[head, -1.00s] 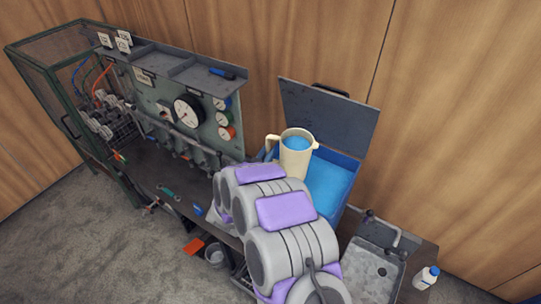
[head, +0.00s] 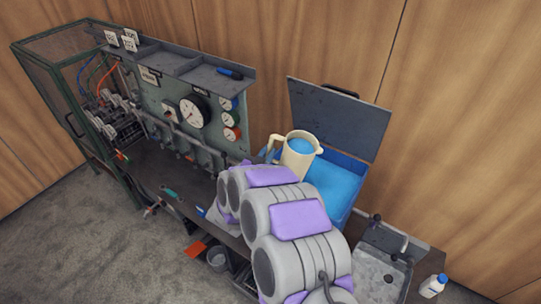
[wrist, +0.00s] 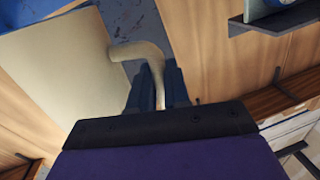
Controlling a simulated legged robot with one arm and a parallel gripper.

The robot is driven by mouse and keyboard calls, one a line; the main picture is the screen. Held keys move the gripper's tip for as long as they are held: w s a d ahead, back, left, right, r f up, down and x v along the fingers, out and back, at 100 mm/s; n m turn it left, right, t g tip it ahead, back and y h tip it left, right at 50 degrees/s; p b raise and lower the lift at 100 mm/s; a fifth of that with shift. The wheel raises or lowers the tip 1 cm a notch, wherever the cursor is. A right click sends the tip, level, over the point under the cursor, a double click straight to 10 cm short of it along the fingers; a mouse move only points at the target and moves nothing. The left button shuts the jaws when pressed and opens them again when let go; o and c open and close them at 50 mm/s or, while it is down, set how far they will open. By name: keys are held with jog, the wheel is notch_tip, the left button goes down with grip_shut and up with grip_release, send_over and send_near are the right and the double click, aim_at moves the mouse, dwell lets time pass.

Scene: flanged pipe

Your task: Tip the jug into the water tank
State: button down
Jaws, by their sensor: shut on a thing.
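The cream jug (head: 299,153) holds blue water and leans slightly to the right over the blue water tank (head: 352,165). The tank's grey lid stands open behind it, and blue water shows inside the tank. My gripper (wrist: 160,88) is shut on the jug's handle in the wrist view, where the jug's pale side (wrist: 75,70) fills the left. In the head view my grey and purple arm hides the gripper and the jug's lower part. No stream of water shows at the jug's rim.
A gauge panel (head: 190,115) with a shelf stands left of the tank. A sink (head: 382,270) and a white bottle (head: 433,286) are to its right. A green mesh cage (head: 60,75) stands at the far left. A wooden wall is close behind.

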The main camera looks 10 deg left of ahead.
jog(key=shift+d+r+m+b, duration=0.4)
jog(key=shift+d+m+b, duration=0.1)
jog(key=shift+d+b, duration=0.1)
jog(key=shift+a+r+m+b, duration=0.25)
jog(key=shift+m+b, duration=0.35)
jog(key=shift+b, duration=0.3)
jog(key=shift+a+r+m+b, duration=0.2)
jog(key=shift+m+b, duration=0.3)
jog(key=shift+b, duration=0.4)
jog(key=shift+a+r+m+b, duration=0.2)
jog(key=shift+r+m+b, duration=0.25)
jog(key=shift+m+b, duration=0.4)
